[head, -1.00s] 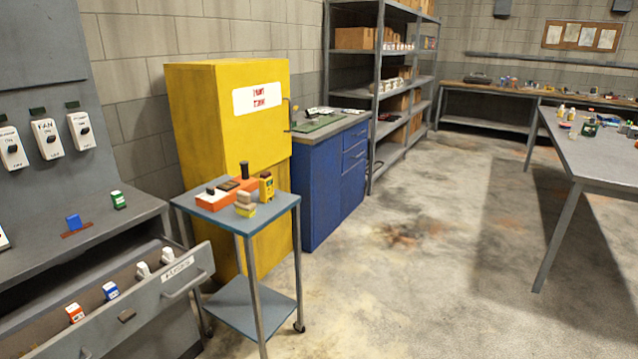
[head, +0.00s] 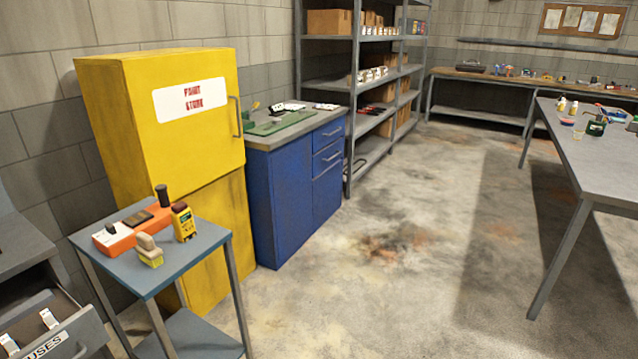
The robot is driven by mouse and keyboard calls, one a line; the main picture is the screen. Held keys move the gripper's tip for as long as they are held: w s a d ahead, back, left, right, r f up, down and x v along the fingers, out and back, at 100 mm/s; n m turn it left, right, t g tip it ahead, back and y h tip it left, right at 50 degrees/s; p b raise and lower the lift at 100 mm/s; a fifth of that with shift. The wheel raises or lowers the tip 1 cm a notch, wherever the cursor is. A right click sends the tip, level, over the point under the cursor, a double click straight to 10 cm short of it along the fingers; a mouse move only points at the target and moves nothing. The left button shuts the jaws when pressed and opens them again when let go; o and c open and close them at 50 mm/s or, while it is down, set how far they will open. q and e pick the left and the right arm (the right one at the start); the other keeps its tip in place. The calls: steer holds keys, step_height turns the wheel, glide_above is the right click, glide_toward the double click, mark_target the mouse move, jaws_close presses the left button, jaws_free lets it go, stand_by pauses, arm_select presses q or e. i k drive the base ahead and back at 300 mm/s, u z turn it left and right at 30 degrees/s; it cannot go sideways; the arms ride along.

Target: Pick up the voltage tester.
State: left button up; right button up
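The likely voltage tester is a small yellow handheld device (head: 184,222) with a dark top and a small display. It stands upright near the right back edge of the blue-grey trolley (head: 204,247) in the head view. An orange tool (head: 128,232) with a black upright handle lies just left of it. A brush-like item (head: 149,250) with a beige handle and yellow-green lower part stands in front. Neither of my grippers is in view.
An open drawer labelled FUSES (head: 55,338) juts out at lower left. A yellow paint cabinet (head: 160,130) and a blue cabinet (head: 295,195) stand behind the trolley. A long grey table (head: 600,165) is at right. The concrete floor (head: 400,290) between is clear.

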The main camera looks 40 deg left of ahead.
mark_target(181, 217)
steer(key=z, duration=0.05)
steer(key=i, duration=1.4)
steer(key=u, duration=0.7)
steer(key=i, duration=0.8)
steer(key=u, duration=0.75)
